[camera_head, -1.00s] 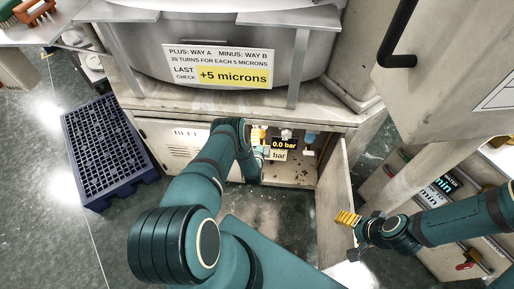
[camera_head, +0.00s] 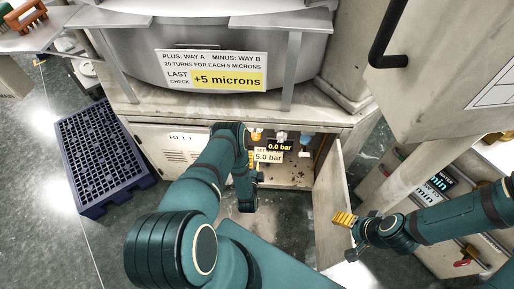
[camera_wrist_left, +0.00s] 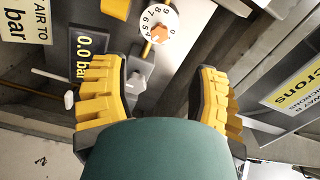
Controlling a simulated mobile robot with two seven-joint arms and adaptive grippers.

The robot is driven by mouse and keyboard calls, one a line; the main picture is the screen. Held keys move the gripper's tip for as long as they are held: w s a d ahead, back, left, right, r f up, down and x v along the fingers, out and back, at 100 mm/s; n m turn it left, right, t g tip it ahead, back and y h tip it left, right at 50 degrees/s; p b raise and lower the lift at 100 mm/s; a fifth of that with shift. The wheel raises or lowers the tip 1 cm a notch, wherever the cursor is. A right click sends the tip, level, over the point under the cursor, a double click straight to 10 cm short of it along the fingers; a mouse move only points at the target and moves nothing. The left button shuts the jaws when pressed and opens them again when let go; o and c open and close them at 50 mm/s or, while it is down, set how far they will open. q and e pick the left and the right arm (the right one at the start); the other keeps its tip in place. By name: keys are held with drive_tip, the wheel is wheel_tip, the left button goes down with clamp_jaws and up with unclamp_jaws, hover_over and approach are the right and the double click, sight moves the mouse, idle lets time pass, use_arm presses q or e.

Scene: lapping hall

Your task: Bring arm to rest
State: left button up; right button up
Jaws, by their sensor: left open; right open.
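My left gripper (camera_head: 254,176) is at the mouth of the open cabinet (camera_head: 291,175) under the machine, partly hidden by its own arm. In the left wrist view its yellow-padded fingers (camera_wrist_left: 156,78) are spread, with nothing held between them. Beyond them are a white numbered dial (camera_wrist_left: 158,22) with an orange centre and a grey fitting (camera_wrist_left: 138,82), both apart from the fingers as far as I can tell. My right gripper (camera_head: 345,219) has yellow fingers and is empty, beside the cabinet's open door (camera_head: 328,205).
A black 0.0 bar display (camera_head: 280,146) and a 5.0 bar label (camera_head: 268,156) are inside the cabinet. A blue pallet (camera_head: 103,155) lies on the floor at left. A grey cabinet with a black handle (camera_head: 389,35) stands at upper right. Floor at lower left is clear.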

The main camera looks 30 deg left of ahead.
use_arm(q)
drive_tip(key=shift+w, duration=0.1)
drive_tip(key=w+d+r+n+g+h, duration=0.2)
drive_tip(key=d+r+n+g+h, duration=0.45)
drive_tip(key=d, duration=0.25)
drive_tip(key=s+d+r+n+g+h, duration=0.2)
drive_tip(key=s+d+r+g, duration=0.2)
drive_tip(key=s+d+r, duration=0.2)
drive_tip(key=s+d+r+n+g+h, duration=0.2)
drive_tip(key=s+d+r, duration=0.4)
drive_tip(key=s, duration=0.5)
drive_tip(key=shift+d+r+n+g+h, duration=0.45)
drive_tip(key=shift+g+h, duration=0.3)
drive_tip(key=shift+g, duration=0.2)
drive_tip(key=shift+w+f, duration=0.1)
drive_tip(key=shift+c, duration=1.3)
use_arm(e)
drive_tip(key=c, duration=0.4)
drive_tip(key=shift+s, duration=0.1)
drive_tip(key=shift+c, duration=0.2)
